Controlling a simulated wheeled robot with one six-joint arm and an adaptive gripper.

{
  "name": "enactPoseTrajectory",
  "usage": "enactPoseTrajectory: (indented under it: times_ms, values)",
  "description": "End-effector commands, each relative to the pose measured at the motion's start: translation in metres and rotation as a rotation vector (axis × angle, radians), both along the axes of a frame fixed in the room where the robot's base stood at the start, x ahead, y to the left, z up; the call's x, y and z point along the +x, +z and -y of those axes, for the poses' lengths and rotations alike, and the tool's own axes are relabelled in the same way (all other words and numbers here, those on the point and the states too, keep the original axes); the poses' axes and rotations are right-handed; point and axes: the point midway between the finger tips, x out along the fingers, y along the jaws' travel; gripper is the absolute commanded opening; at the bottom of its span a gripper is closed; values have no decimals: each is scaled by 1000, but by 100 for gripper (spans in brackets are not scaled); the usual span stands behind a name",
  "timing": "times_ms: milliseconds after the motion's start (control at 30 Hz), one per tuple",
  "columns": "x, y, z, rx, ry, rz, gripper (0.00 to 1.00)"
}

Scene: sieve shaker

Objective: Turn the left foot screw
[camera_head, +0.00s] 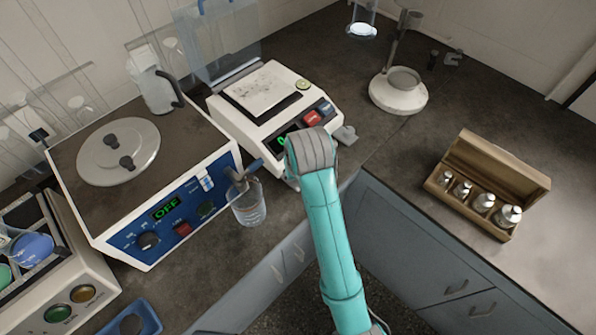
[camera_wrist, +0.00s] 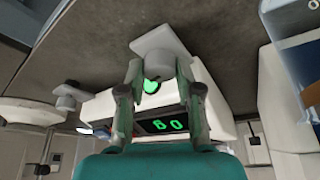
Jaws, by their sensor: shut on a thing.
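The white balance (camera_head: 240,125) stands on the dark counter, with a flat pan on top, a small round level (camera_head: 303,85) at a back corner and a green-lit display. My gripper (camera_wrist: 159,68) is shut on the knob of the left foot screw (camera_wrist: 160,48), whose pale grey foot plate shows just beyond the fingertips in the wrist view. The other foot screw (camera_head: 346,135) sticks out at the balance's right corner; it also shows in the wrist view (camera_wrist: 67,96). In the head view my arm hides the held screw and my fingers. Green digits (camera_wrist: 162,125) show in the wrist view.
A ring stand (camera_head: 398,92) and a wooden weight box (camera_head: 490,185) stand to the right. The counter between them is clear.

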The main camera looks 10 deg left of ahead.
Motion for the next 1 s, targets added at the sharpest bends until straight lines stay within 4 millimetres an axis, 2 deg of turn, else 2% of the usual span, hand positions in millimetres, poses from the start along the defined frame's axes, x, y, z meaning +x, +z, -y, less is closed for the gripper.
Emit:
enactPoseTrajectory:
  times_ms: [400, 967, 1000]
  values:
    - [-1, -1, -1, -3, -204, -3, 0]
    - [-1, -2, -1, -4, -237, -6, 0]
    - [-1, -2, -1, -4, -237, -6, 37]
